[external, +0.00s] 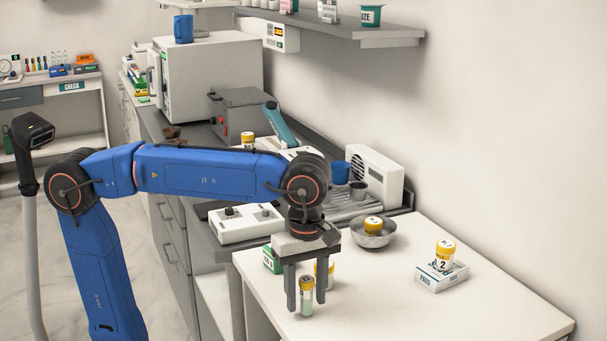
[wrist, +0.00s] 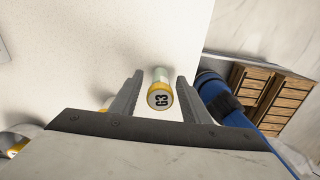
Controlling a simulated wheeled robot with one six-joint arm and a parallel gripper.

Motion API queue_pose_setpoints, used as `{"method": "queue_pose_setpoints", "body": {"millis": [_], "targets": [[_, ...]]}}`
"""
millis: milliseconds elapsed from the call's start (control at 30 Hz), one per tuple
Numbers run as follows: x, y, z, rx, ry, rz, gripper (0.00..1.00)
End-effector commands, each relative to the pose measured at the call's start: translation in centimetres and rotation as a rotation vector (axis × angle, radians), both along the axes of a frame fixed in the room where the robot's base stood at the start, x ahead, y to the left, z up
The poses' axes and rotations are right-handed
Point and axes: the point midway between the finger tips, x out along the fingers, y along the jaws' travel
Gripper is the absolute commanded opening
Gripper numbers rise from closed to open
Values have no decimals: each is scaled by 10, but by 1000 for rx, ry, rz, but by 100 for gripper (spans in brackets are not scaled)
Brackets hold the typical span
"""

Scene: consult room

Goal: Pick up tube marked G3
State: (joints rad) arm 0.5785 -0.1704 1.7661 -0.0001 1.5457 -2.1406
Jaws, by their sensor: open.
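The tube marked G3 (wrist: 160,94) has a yellow-rimmed cap with dark lettering and a pale body, and it stands on the white table (external: 400,300). In the external view the tube (external: 307,304) shows a greenish lower body between the finger ends. My gripper (external: 306,303) is open and points down, with one finger on each side of the tube. In the wrist view my gripper (wrist: 158,92) has a gap between each finger and the tube. I cannot tell the exact height of the fingertips.
A yellow-capped jar (external: 330,270) stands close behind the gripper, with a green box (external: 272,260) beside it. A metal bowl (external: 372,238) holds a yellow-capped jar. A jar marked 2 (external: 444,256) stands on a PASS box (external: 441,277) at right. The table's front right is clear.

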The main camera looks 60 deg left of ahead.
Motion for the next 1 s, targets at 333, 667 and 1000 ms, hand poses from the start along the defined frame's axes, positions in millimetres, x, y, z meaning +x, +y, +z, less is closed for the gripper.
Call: {"method": "queue_pose_setpoints", "body": {"millis": [333, 667, 1000], "targets": [[0, 0, 0, 0, 0, 0, 4], [0, 0, 2, 0, 0, 0, 2], [1, -1, 52, -1, -2, 0, 2]]}}
